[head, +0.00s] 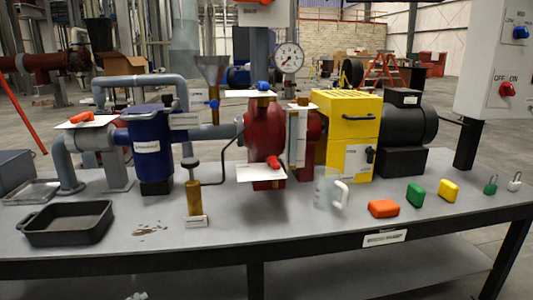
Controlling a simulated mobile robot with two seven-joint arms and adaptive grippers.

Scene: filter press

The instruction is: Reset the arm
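Neither of my grippers shows in the head view, and no arm links can be made out. The grey workbench (300,228) fills the middle of the view. On it stand a blue filter housing (150,160), a red pump (262,140), a yellow box (350,135) and a black motor (402,125), with grey piping on the left. A pressure gauge (289,58) sits above the pump.
A black tray (68,237) stands front left, near a brown spill (150,230). A control panel (490,60) hangs upper right. The front-centre bench is clear.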

